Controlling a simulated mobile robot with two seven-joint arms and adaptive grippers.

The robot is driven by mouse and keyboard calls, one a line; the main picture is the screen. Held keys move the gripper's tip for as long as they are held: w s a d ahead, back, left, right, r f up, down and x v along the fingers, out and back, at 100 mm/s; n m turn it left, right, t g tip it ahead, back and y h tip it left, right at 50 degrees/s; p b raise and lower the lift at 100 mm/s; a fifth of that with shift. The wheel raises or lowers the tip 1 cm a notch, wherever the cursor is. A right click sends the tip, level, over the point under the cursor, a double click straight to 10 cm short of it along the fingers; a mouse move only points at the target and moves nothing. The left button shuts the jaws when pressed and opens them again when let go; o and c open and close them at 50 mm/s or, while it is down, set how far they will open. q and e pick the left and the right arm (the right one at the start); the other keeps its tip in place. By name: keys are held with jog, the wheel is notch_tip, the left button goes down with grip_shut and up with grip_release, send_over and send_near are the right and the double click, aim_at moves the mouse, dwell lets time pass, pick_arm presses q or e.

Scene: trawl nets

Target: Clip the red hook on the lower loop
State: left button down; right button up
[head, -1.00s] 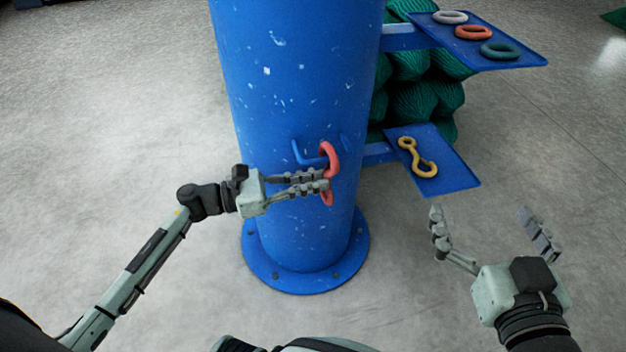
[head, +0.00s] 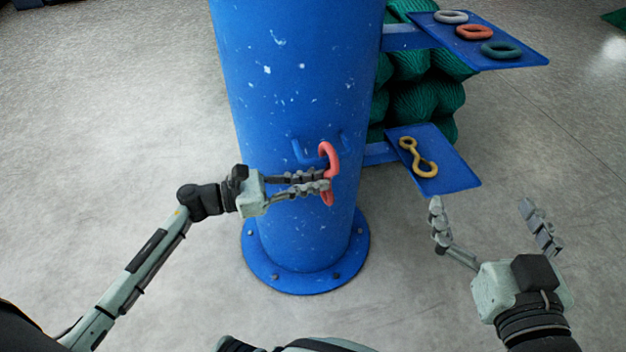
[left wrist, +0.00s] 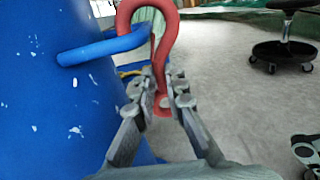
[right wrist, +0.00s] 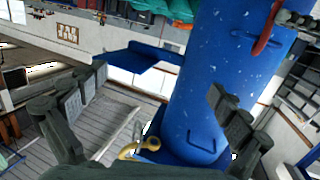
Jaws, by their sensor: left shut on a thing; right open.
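The red hook (head: 329,160) is upright in front of the blue column, its curved end up. My left gripper (head: 325,188) is shut on its lower part, which also shows between the fingers in the left wrist view (left wrist: 164,40). A blue loop (head: 304,153) sticks out of the column right by the hook. In the left wrist view this loop (left wrist: 98,49) reaches to the hook's open bend; I cannot tell whether it is inside. Another blue loop (right wrist: 202,142) shows on the column in the right wrist view. My right gripper (head: 490,215) is open and empty.
The blue column (head: 290,80) stands on a bolted flange. A blue shelf (head: 455,178) at its right holds a yellow hook (head: 417,158). A higher shelf (head: 528,55) holds grey, red and teal rings. Green netting (head: 415,105) lies behind. The floor at left is clear.

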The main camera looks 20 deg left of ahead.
jog(key=shift+a+r, duration=0.1)
jog(key=shift+r, duration=0.05)
dwell(0.3)
pick_arm(q)
jog(key=shift+w+a+f+b, duration=0.15)
jog(key=shift+f+b, duration=0.4)
jog(key=shift+b, duration=0.35)
pick_arm(e)
notch_tip(320, 180, up, 8)
jog(key=s+a+t+y, duration=0.2)
jog(key=t, duration=0.2)
jog(key=shift+a+y, duration=0.4)
dwell(0.9)
dwell(0.3)
jog(key=shift+d, duration=0.1)
pick_arm(q)
jog(key=c, duration=1.5)
grip_release()
jog(key=shift+c, duration=0.2)
jog(key=shift+o, duration=0.3)
jog(key=shift+f, duration=0.15)
